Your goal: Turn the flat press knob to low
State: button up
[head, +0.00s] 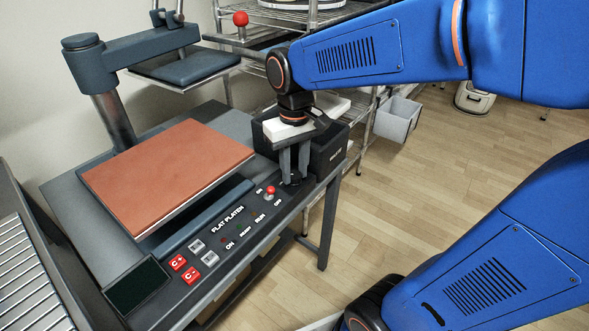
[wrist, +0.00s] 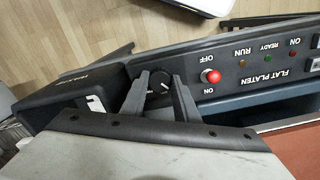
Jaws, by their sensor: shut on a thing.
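The flat press has an orange-brown platen (head: 165,175) and a dark front panel labelled FLAT PLATEN (head: 228,220). Its round black knob (wrist: 157,90) sits at the panel end beside the red switch, with a small pale mark on its face. In the wrist view my gripper (wrist: 159,79) points down with one finger on each side of the knob, shut on it. The head view also shows my gripper (head: 293,178) over the right end of the panel, where its fingers mostly hide the knob. The scale around the knob is too small to read.
A red-tipped switch (head: 270,191) stands close to my fingers. A black box (head: 330,148) is right behind them. Red and grey buttons (head: 178,262) and a dark screen (head: 136,286) are further left. The heated head (head: 185,68) is swung up at the back.

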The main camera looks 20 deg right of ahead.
aim_at(295, 175)
jog(key=shift+n, duration=1.1)
jog(key=o, duration=1.1)
jog(key=shift+c, duration=0.2)
notch_tip(295, 175, up, 17)
jog(key=shift+r, duration=0.2)
